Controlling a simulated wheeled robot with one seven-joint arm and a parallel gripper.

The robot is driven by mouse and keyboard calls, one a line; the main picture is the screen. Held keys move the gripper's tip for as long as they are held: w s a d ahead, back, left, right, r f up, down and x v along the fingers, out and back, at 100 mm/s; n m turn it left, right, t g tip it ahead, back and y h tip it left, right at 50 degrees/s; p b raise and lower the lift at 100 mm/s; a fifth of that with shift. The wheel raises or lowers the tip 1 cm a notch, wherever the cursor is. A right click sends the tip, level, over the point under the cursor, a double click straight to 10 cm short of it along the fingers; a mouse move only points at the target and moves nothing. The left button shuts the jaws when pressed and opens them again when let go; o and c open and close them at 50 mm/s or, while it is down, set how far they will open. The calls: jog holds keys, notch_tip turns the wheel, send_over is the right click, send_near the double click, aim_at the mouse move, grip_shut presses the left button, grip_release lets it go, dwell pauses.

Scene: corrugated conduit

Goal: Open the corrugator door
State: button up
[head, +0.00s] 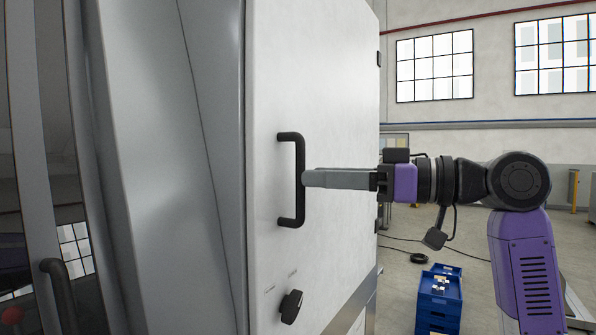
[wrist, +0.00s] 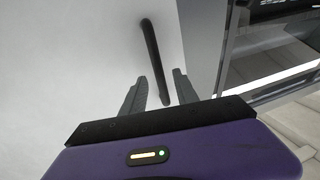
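The corrugator door (head: 340,100) is a white panel that looks shut in the head view. Its black bar handle (head: 299,160) stands upright near the door's left edge. My gripper (head: 306,178) reaches in from the right, with its grey fingertips at the middle of the handle. In the wrist view the two fingers of my gripper (wrist: 159,78) are spread, and the handle (wrist: 152,52) runs through the gap between them as seen from there. Neither finger is seen pressing on the bar. How far the fingertips reach past it cannot be told.
A black knob (head: 291,306) sits below the handle. Hinges (head: 378,58) are on the door's right edge. Blue crates (head: 439,300) stand on the floor at the lower right, near a cable. A dark curved handle (head: 60,290) is at the far left.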

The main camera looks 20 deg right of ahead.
aim_at(300, 214)
jog(key=shift+p+x, duration=0.5)
jog(key=shift+x, duration=1.65)
jog(key=shift+c, duration=0.3)
grip_shut()
jog(key=shift+d, duration=0.1)
